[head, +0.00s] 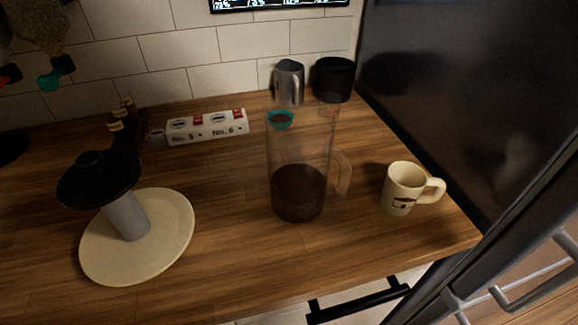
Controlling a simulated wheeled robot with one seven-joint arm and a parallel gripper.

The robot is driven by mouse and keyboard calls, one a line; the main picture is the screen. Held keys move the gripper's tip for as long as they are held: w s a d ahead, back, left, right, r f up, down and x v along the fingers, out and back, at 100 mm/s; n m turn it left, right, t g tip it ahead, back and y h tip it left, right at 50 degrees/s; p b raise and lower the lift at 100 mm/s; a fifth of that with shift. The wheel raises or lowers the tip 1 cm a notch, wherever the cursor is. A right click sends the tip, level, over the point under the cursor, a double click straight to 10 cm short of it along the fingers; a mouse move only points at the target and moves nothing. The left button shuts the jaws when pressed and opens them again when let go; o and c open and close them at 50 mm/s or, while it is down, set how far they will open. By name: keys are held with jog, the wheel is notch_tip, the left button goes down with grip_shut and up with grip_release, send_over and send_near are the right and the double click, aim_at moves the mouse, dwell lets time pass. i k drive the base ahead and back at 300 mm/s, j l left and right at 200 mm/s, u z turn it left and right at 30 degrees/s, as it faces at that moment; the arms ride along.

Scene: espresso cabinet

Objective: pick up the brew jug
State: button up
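The brew jug (298,165) is a tall, clear jug with dark liquid or grounds in its lower part. It stands upright on the wooden counter, right of the middle in the head view. Its clear handle (342,175) points right, toward the mug. Things behind it show through its upper wall, among them a small teal-rimmed item (280,119); I cannot tell whether that is inside or behind the jug. My gripper is not in view, and nothing is seen holding the jug.
A cream mug (401,188) stands right of the jug, near a dark tall panel (440,90). A steel pitcher (289,84) and black container (333,79) stand behind. A cream plate (175,222) bears a black-topped stand. Wood left of the jug is clear.

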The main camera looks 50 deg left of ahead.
aim_at(301, 149)
jog(key=j+u, duration=0.1)
jog(key=u, duration=1.5)
